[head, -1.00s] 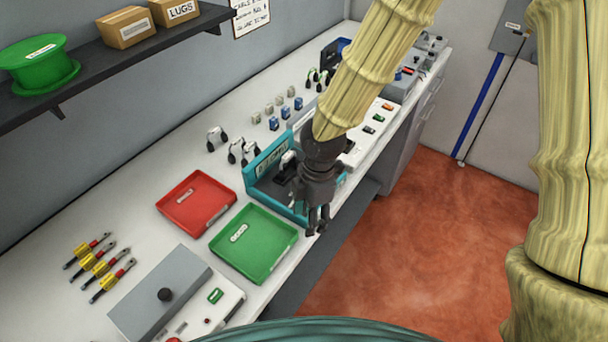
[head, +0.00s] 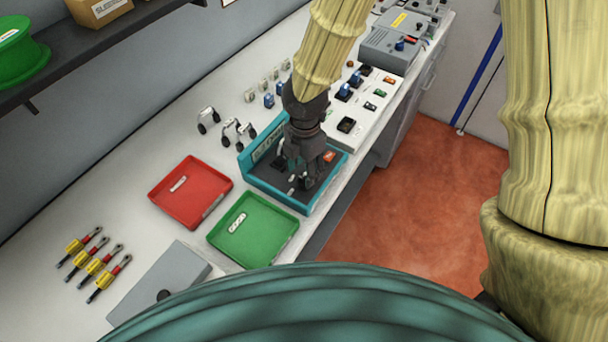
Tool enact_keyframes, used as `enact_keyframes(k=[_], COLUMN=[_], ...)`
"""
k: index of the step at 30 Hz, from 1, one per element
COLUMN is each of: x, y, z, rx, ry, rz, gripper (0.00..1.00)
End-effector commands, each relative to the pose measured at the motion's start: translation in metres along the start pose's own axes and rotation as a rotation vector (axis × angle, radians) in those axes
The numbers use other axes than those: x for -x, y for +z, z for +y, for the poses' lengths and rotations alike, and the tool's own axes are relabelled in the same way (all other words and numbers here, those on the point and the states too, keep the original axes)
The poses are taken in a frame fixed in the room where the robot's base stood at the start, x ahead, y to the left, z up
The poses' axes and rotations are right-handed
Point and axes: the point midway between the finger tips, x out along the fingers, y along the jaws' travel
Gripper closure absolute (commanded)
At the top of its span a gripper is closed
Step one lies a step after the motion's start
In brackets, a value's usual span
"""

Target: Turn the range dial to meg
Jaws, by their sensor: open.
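A grey box (head: 150,275) lies on the bench at the lower left, with a round black knob (head: 163,295) on it. My own body hides the box's right part. No range marks can be read, and I cannot tell for sure that this knob is the range dial. My gripper (head: 302,183) is open and points down over the dark floor of a teal tray (head: 322,198). It is well to the right of the knob. I cannot tell whether the fingertips touch anything in the tray.
A red tray (head: 190,192) and a green tray (head: 253,230) lie between the grey box and the teal tray. Several yellow-and-red tools (head: 95,263) lie at the left. A white panel with switches (head: 365,95) stands beyond my gripper. A shelf (head: 95,45) overhangs the upper left.

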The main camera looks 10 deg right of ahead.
Motion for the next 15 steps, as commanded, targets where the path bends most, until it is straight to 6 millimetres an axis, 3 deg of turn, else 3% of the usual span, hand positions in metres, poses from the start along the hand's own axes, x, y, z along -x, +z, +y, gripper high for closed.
enact_keyframes(k=[6,15], x=[-0.026,-0.042], y=[-0.001,-0.001], z=[0.000,0.001], rx=[0.002,0.004], ry=[-0.003,0.000], rz=[-0.001,0.000], gripper=[0.48,0.48])
